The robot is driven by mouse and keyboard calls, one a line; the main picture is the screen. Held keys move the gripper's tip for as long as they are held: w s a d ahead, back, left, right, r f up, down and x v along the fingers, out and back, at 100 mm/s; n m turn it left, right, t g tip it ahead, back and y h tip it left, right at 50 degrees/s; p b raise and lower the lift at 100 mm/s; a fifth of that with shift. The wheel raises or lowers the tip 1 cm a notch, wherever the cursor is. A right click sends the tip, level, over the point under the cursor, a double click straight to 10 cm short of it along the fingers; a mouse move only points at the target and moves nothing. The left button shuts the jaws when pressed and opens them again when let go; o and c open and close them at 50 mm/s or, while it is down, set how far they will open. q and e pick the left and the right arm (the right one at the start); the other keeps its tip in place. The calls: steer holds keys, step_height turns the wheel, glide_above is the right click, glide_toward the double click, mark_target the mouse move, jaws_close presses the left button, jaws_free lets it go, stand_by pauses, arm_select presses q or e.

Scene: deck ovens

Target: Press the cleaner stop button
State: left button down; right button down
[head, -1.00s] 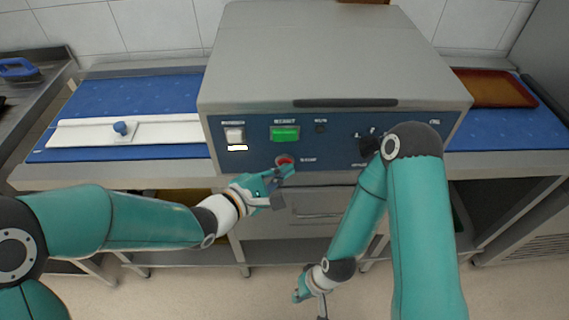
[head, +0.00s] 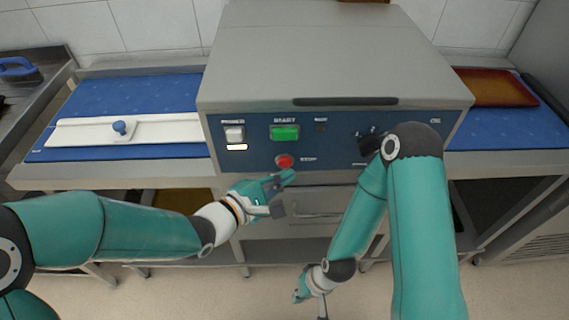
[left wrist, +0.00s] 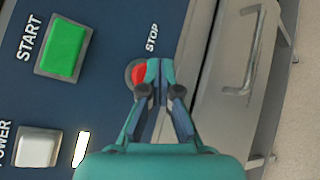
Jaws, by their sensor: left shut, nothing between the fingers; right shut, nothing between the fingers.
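The cleaner (head: 335,60) is a grey box with a blue front panel. Its round red stop button (head: 285,161) sits low on the panel, left of the STOP label, and shows whole in the head view. My left gripper (head: 288,178) is shut and empty, just below the button in the head view. In the left wrist view, the fingertips (left wrist: 160,66) overlap the right part of the red button (left wrist: 138,74); I cannot tell whether they touch. My right gripper (head: 322,305) is shut and empty, low in front of the cabinet.
The panel also has a green start button (head: 284,133), a white power switch (head: 234,134) with a lit strip below, and a dark knob (head: 368,145) near my right arm. Blue belts (head: 140,95) run on both sides. A brown tray (head: 495,88) lies at right.

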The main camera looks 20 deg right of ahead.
arm_select(q)
steer(key=shift+s, duration=0.15)
steer(key=s, duration=0.2)
steer(key=s+a+b, duration=0.1)
steer(key=s, duration=0.1)
steer(key=shift+s+a, duration=0.2)
steer(key=shift+s, duration=0.1)
stand_by(0.7)
